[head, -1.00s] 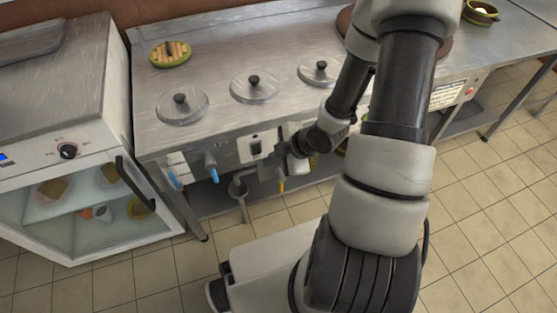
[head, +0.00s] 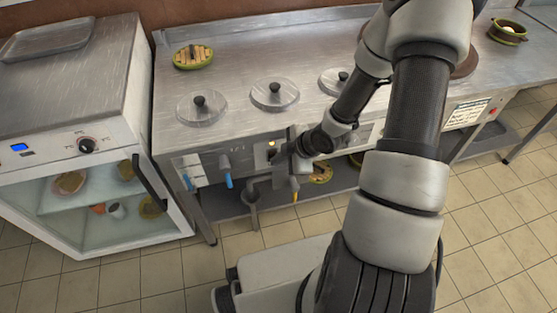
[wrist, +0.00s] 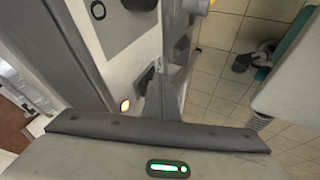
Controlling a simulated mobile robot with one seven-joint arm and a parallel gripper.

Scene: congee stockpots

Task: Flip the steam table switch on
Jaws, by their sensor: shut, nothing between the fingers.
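The steam table (head: 235,120) is a steel counter with round lidded wells, and its control panel is on the front face. The switch plate (head: 268,152) shows on that face, with a small yellow light glowing on it. In the wrist view an amber light (wrist: 125,105) is lit beside the dark switch (wrist: 145,80). My gripper (head: 279,158) is shut and empty, with its tips at the switch plate. In the wrist view the closed fingers (wrist: 170,90) are close to the switch; I cannot tell whether they touch it. The gripper partly hides the plate.
Blue-handled taps (head: 228,179) and a yellow-handled tap (head: 295,190) stick out below the panel. A glass-fronted warming cabinet (head: 85,150) stands at the left. The tiled floor in front is mostly clear.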

